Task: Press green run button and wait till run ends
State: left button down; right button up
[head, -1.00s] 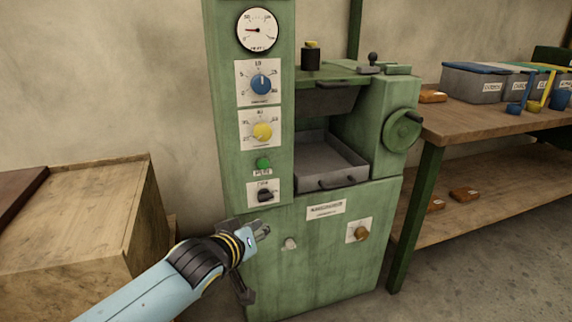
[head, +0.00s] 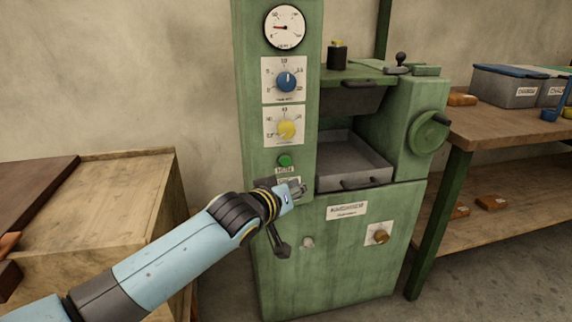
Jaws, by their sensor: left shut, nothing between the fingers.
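The green run button (head: 285,161) is a small round knob on the front column of the green machine (head: 345,260), below the yellow dial (head: 287,130). A small label sits just under it. My left gripper (head: 298,188) is shut and empty. In the head view its tip lies a little below and right of the button, apart from it in the picture. The gripper covers the black switch and most of its plate below the button. I cannot tell how far the fingertips are from the panel. My right gripper is not in view.
A round gauge (head: 285,27) and a blue dial (head: 286,82) are higher on the column. A grey tray (head: 350,160) sits in the machine's opening, with a handwheel (head: 428,132) to its right. A wooden crate (head: 95,210) stands left, a workbench (head: 505,130) right.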

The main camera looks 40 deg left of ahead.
aim_at(285, 161)
pick_arm(q)
jog(key=shift+w+a+b, duration=0.4)
jog(key=shift+w+a, duration=0.7)
jog(key=shift+a, duration=0.25)
jog(key=shift+w+a+b, duration=0.4)
jog(key=shift+w+a, duration=0.7)
jog(key=shift+a, duration=0.2)
jog(key=shift+w+a, duration=0.15)
jog(key=shift+w+a, duration=0.15)
